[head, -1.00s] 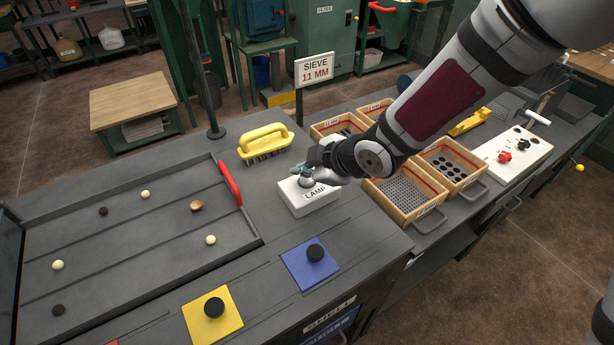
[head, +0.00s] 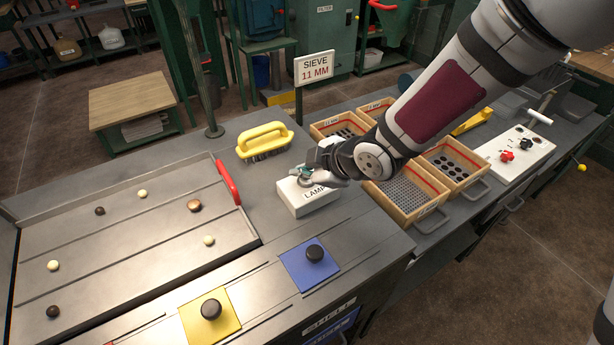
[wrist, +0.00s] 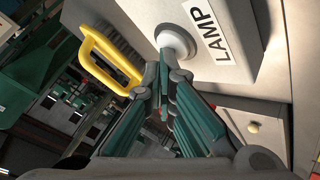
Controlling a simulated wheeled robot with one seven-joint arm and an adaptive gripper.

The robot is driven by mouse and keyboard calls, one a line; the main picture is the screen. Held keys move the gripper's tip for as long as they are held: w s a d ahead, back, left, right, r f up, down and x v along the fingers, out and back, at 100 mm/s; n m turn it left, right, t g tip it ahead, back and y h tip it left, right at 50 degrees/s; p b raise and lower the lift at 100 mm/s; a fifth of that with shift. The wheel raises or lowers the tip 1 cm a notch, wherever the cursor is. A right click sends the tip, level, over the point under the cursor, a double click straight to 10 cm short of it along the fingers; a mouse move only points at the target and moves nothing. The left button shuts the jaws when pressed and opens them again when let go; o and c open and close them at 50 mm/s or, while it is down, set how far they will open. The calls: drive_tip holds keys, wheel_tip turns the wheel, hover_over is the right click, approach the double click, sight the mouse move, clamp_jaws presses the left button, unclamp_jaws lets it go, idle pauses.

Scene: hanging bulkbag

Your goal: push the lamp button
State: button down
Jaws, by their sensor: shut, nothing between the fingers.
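The white lamp box (head: 308,198) with the LAMP label sits on the grey bench. Its round white button (wrist: 176,46) shows in the wrist view, standing out from the box face. My gripper (head: 302,172) is shut and empty, over the button side of the box. In the wrist view its closed fingertips (wrist: 164,58) are right by the button's edge and overlap part of it. I cannot tell whether they touch it. The fingers partly cover the button in the head view.
A yellow-handled brush (head: 264,141) stands just behind the box. A lit tray (head: 130,240) with several small balls lies to the left. Blue (head: 309,268) and yellow (head: 211,318) plates with black knobs are in front. Sieve boxes (head: 408,200) stand close on the right.

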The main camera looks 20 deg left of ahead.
sight(305, 181)
drive_tip(key=shift+r, duration=0.1)
idle(0.3)
drive_tip(key=shift+r+p, duration=0.3)
drive_tip(key=shift+p, duration=0.05)
wheel_tip(305, 181, up, 6)
drive_tip(key=p, duration=0.5)
drive_tip(key=shift+p, duration=0.35)
